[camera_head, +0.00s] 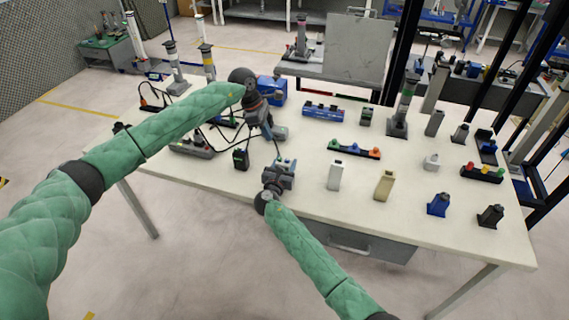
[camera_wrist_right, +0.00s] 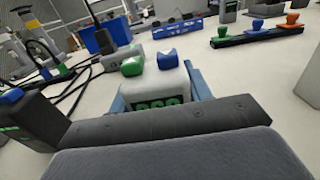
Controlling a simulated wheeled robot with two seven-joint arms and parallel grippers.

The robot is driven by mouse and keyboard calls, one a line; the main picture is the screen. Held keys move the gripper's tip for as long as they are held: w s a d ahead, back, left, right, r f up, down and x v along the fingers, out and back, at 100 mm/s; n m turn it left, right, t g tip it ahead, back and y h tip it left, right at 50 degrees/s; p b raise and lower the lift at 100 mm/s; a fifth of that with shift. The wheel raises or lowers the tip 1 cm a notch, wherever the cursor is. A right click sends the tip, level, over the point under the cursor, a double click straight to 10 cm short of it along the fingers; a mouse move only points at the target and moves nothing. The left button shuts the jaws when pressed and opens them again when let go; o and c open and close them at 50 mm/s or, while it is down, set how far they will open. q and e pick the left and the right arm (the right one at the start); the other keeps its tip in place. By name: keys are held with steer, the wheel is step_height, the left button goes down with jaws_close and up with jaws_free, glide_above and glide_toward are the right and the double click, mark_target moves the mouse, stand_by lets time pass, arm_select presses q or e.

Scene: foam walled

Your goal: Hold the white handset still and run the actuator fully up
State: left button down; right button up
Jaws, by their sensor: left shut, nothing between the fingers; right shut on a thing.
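The white handset (camera_wrist_right: 155,86) stands between the fingers of my right gripper in the right wrist view, with a green and a blue button on top and a green display on its front. In the head view my right gripper (camera_head: 280,172) is shut on it near the table's front edge, and the gripper hides most of it. My left gripper (camera_head: 277,133) is shut and empty, just behind the handset and apart from it in the picture. Several column-like actuators stand around, among them one with a green band (camera_head: 405,103); which one belongs to the handset I cannot tell.
A black handset (camera_head: 240,159) stands left of my right gripper, with cables behind. A white block (camera_head: 335,175) and a beige block (camera_head: 384,185) stand to the right. A bar with coloured knobs (camera_head: 354,150) and a blue box (camera_head: 272,90) lie further back.

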arm_select(q)
steer(key=s+a+f, duration=0.2)
steer(key=s+f, duration=0.4)
steer(key=f, duration=0.2)
step_height(320, 180, up, 10)
steer(key=n+t+h, duration=0.2)
steer(key=t, duration=0.5)
glide_above(280, 159)
steer(key=a, duration=0.1)
steer(key=shift+s, duration=0.15)
steer(key=shift+f, duration=0.25)
steer(key=shift+f, duration=4.25)
